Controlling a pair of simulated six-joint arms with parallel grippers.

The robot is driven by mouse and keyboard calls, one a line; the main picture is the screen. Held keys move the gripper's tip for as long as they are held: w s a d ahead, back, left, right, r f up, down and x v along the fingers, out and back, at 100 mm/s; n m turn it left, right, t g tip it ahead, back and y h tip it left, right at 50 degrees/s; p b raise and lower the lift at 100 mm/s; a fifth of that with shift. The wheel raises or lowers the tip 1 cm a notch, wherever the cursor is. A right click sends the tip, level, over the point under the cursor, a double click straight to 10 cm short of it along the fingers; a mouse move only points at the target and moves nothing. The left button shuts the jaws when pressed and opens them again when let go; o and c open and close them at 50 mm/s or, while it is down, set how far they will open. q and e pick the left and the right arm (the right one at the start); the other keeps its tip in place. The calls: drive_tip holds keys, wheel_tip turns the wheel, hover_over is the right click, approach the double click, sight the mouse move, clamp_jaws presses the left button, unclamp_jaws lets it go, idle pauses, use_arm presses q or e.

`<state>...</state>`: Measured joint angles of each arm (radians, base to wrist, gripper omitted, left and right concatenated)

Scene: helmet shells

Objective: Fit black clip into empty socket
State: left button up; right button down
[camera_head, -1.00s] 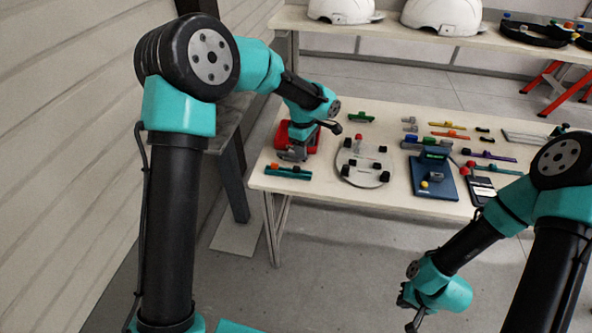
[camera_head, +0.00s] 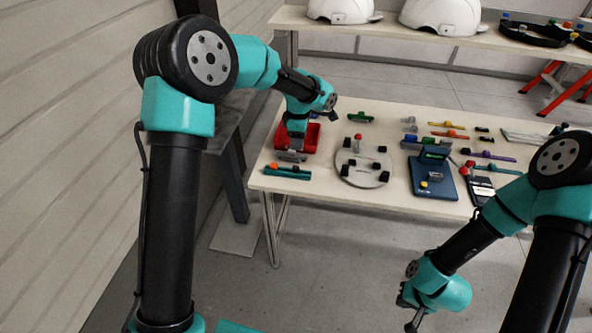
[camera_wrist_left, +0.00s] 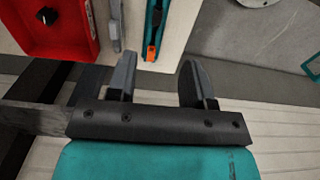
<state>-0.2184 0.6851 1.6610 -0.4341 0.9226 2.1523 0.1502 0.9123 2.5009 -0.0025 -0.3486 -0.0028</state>
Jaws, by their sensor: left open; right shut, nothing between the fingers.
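A red tray (camera_head: 312,137) stands on the table's left end; in the left wrist view the tray (camera_wrist_left: 25,40) holds a small black piece (camera_wrist_left: 48,15), which looks like the black clip. My left gripper (camera_head: 291,155) is at the tray's near side in the head view; in the left wrist view it (camera_wrist_left: 160,82) is open with nothing between its fingers. A round clear plate (camera_head: 372,180) carries several black blocks around its rim and a red knob (camera_head: 358,137); I cannot tell which socket is empty. My right gripper (camera_head: 412,314) is shut and empty, away from the table.
A teal holder with orange on it (camera_head: 287,172) lies at the near left edge. A blue board (camera_head: 433,187) and several coloured tools lie to the right of the plate. White helmet shells (camera_head: 440,15) stand on the back shelf.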

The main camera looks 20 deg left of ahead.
use_arm(q)
hover_over(298, 168)
wheel_tip(298, 168, down, 8)
drive_tip(key=shift+d+f, duration=0.1)
idle(0.4)
drive_tip(key=shift+w+f, duration=0.15)
drive_tip(key=shift+f, duration=2.45)
drive_tip(key=shift+c, duration=0.3)
clamp_jaws()
